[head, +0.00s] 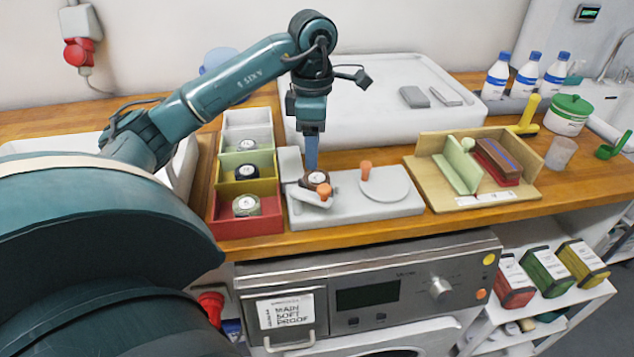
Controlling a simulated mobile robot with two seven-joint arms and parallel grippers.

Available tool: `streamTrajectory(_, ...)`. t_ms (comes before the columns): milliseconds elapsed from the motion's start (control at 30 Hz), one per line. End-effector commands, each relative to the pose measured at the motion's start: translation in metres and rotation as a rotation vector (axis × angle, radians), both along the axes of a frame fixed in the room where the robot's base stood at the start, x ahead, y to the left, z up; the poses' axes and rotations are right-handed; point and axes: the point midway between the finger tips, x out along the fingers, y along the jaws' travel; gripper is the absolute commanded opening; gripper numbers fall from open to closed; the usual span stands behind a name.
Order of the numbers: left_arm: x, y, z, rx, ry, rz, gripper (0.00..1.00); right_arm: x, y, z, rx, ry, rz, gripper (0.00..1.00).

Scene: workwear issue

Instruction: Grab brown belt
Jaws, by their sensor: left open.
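The brown belt (316,181) is a small dark-brown roll with a pale round top. It sits on the left part of a light grey fixture (360,211) on the wooden counter, beside an orange knob. My left gripper (312,166) points straight down, with its bluish fingers right above the brown belt or at its back edge. It is open, and I cannot tell whether the fingers touch the belt. The fingers partly hide the belt's far side. My right gripper is not in view.
Left of the fixture, a compartment box (262,226) holds other rolled belts. A second orange knob (366,169) stands on the fixture. To the right are a wooden tray (436,195) with a brush, bottles (526,77) and a green-lidded tub (567,115). A large white basin (372,122) lies behind.

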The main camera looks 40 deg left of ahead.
Motion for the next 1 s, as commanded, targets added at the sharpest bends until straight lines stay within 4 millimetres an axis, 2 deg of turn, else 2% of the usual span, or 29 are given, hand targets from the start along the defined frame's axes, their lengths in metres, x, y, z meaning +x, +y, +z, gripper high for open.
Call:
streamTrajectory(33,-0.001,-0.001,-0.012,-0.002,0.004,-0.001,0.61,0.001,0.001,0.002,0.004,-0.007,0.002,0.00)
streamTrajectory(100,0.000,0.000,-0.020,0.000,0.002,0.000,0.61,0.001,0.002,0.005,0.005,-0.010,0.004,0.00)
streamTrajectory(367,0.001,-0.002,-0.041,-0.002,0.000,-0.001,0.61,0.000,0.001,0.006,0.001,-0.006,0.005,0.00)
streamTrajectory(533,0.005,-0.006,-0.065,-0.005,0.001,-0.002,0.61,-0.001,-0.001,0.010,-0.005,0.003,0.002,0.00)
streamTrajectory(667,0.005,-0.005,-0.082,-0.003,0.000,-0.001,0.61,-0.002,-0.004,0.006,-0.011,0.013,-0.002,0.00)
streamTrajectory(967,0.005,-0.005,-0.088,-0.002,-0.003,-0.002,0.61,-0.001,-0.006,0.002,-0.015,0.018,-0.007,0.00)
streamTrajectory(1000,0.005,-0.005,-0.088,-0.002,-0.003,-0.002,0.59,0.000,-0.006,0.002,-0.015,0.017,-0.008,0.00)
